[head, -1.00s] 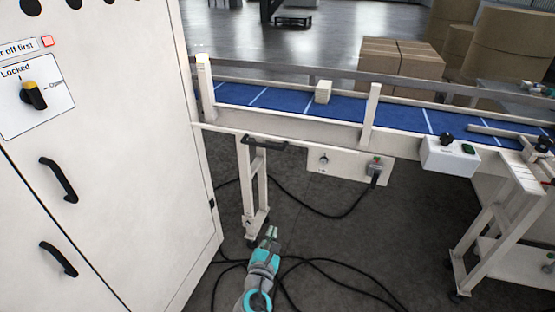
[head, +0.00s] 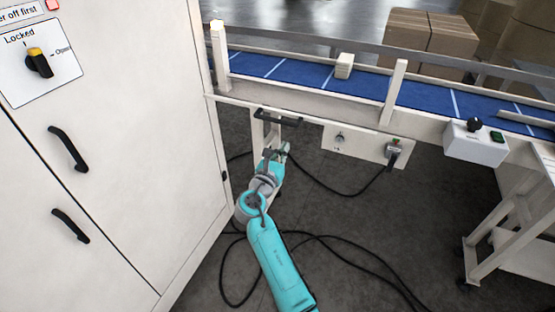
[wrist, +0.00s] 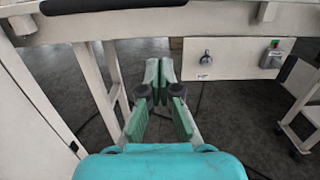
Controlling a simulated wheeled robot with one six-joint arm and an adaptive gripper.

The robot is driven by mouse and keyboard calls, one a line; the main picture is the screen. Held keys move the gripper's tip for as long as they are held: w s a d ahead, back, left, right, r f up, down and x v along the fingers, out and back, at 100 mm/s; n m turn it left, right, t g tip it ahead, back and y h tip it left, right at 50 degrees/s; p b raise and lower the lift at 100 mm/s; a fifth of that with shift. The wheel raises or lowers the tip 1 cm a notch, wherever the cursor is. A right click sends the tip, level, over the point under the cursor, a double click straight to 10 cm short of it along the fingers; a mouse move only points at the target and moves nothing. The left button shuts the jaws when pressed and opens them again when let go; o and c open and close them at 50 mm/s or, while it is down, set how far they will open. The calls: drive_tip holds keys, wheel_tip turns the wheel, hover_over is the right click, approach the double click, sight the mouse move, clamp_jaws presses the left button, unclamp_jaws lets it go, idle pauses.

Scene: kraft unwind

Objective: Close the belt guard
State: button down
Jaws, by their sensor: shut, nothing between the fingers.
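A black bar handle (head: 278,117) is fixed along the front lower edge of the conveyor, near its left end. The pale front panel (head: 300,95) along the blue belt appears to be the belt guard; I cannot tell how far open it stands. In the wrist view the handle (wrist: 82,4) is cut off at the top left, on a pale beam (wrist: 215,22). My gripper (head: 284,150) is below and slightly right of the handle, apart from it. In the wrist view its green fingers (wrist: 160,68) are together and empty.
A tall white cabinet (head: 130,200) with black handles and a locked switch (head: 38,62) stands close on the left. A plate with a knob and plug (head: 365,145) is right of the handle. A control box (head: 475,143) is farther right. Black cables (head: 340,250) lie on the floor.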

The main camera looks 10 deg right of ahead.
drive_tip(key=r, duration=0.1)
drive_tip(key=w+d+r, duration=0.1)
drive_tip(key=w+r, duration=0.1)
drive_tip(key=r, duration=0.1)
drive_tip(key=shift+d, duration=0.2)
drive_tip(key=shift+r, duration=0.1)
